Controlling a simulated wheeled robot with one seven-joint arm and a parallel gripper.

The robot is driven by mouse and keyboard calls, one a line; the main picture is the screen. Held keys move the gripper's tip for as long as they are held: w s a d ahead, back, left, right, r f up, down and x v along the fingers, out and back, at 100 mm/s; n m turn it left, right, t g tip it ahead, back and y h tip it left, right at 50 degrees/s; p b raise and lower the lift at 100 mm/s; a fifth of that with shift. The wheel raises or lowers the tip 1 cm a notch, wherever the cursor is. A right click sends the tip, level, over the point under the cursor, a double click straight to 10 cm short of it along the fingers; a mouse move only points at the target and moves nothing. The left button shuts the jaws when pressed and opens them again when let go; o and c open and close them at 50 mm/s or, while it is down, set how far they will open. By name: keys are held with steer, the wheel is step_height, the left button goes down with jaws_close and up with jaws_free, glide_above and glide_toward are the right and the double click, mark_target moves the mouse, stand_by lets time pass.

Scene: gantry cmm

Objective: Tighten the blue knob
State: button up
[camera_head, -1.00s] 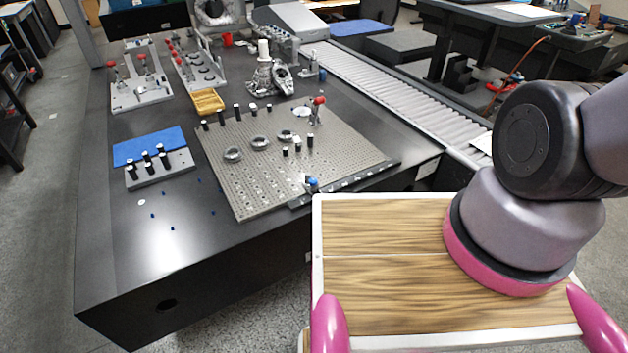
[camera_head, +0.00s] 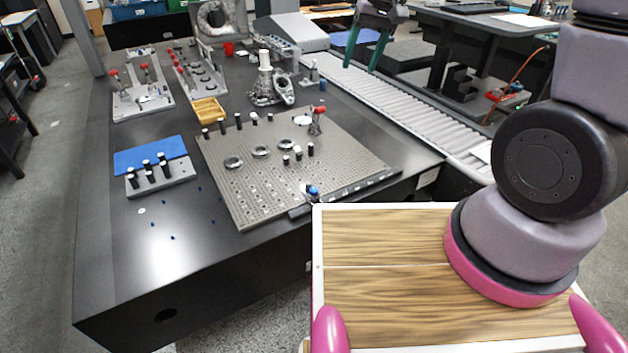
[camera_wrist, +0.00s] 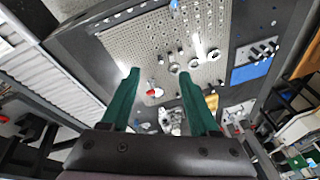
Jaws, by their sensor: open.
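The small blue knob (camera_head: 314,190) sits on a clamp at the front edge of the grey perforated plate (camera_head: 255,195). In the wrist view a small blue spot (camera_wrist: 174,4) at the top edge appears to be the same knob. My gripper (camera_head: 359,68) shows at the top of the head view, high above the conveyor and far from the knob. Its two green fingers are spread apart with nothing between them, as the wrist view also shows (camera_wrist: 158,73).
The plate carries several black pins, metal rings and a red-knobbed clamp (camera_head: 317,112). A yellow tray (camera_head: 207,111) and a pin block (camera_head: 160,178) stand to the left. A roller conveyor (camera_head: 410,107) runs along the right. The table's front left is mostly clear.

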steer(key=a+f+n+g+h, duration=0.1)
steer(key=a+f, duration=0.2)
steer(key=f, duration=0.3)
steer(key=a+f+n+g, duration=0.1)
steer(key=a+f, duration=0.3)
steer(key=f, duration=0.3)
steer(key=n+h, duration=0.1)
steer(key=n, duration=0.1)
glide_above(314, 189)
step_height(314, 189, down, 12)
step_height(314, 189, down, 10)
steer(key=shift+f, duration=0.2)
jaws_close()
